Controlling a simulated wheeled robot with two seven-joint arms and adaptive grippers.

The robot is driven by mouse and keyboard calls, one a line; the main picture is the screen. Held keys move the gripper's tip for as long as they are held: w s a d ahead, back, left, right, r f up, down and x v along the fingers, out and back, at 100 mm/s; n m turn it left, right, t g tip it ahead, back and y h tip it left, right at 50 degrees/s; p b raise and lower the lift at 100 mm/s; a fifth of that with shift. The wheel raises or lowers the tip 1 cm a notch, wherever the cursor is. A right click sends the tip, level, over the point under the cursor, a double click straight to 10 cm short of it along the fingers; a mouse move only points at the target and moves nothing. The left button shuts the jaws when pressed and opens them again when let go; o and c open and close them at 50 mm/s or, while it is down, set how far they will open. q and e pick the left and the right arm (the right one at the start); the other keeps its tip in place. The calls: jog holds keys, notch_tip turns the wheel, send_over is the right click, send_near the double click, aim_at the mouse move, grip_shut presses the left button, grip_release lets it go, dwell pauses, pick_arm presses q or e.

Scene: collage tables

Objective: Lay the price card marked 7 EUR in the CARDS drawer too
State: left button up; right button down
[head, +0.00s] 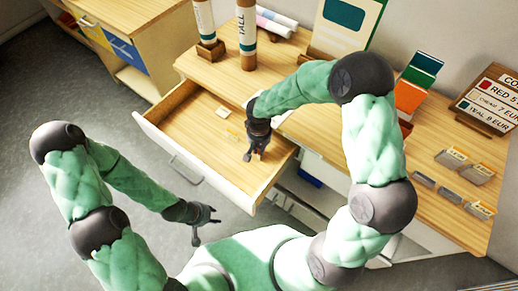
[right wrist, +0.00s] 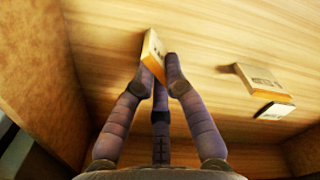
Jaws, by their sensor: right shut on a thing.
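My right gripper (head: 256,154) is low inside the open wooden drawer (head: 190,101), near its right end. In the right wrist view its fingers (right wrist: 160,66) are shut on a small white card with an orange edge (right wrist: 152,50), close to the drawer floor. The card's print cannot be read, and I cannot tell whether it touches the floor. No drawer label is readable. My left gripper (head: 206,222) is open and empty, over the grey floor outside the drawer.
Several price cards in holders (head: 479,172) stand on the table's right part. A price sign (head: 490,98) lists red, creme and teal. The drawer's middle has free room. A cabinet (head: 130,35) stands at upper left.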

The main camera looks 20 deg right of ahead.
jog(key=shift+f, duration=0.15)
jog(key=c, duration=1.3)
grip_release()
jog(key=shift+r, duration=0.55)
notch_tip(320, 180, up, 11)
jog(key=p, duration=0.3)
jog(key=shift+r+p, duration=0.2)
jog(key=shift+p, duration=0.2)
